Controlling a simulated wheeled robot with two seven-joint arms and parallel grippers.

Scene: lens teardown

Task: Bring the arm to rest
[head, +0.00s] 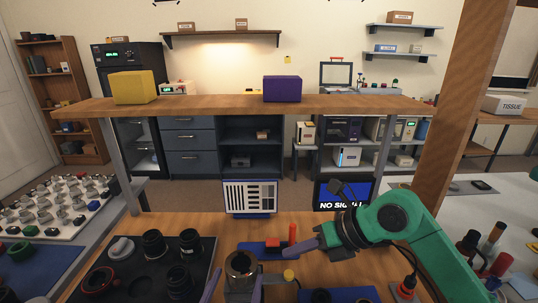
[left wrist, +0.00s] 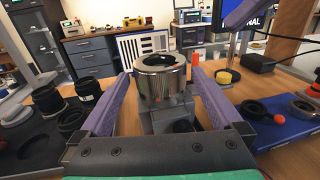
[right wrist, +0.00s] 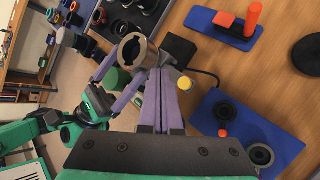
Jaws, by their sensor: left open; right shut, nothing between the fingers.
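My left gripper (head: 234,284) is low at the front middle, its purple fingers open on either side of a silver metal lens barrel (head: 241,264). In the left wrist view the barrel (left wrist: 160,82) stands upright on a grey holder (left wrist: 172,118), with gaps to the fingers. My right gripper (head: 303,246) comes in from the right on the green arm, over the bench right of the barrel. In the right wrist view its purple fingers (right wrist: 165,75) lie side by side, shut and empty. The barrel (right wrist: 137,57) shows beyond them.
A dark tray (head: 205,248) with several black lens parts lies left of the barrel. A blue stand (head: 258,249) with an orange-handled tool (head: 292,235) is behind. A blue mat (head: 365,293) with parts lies front right. A raised wooden shelf (head: 215,103) spans above the bench.

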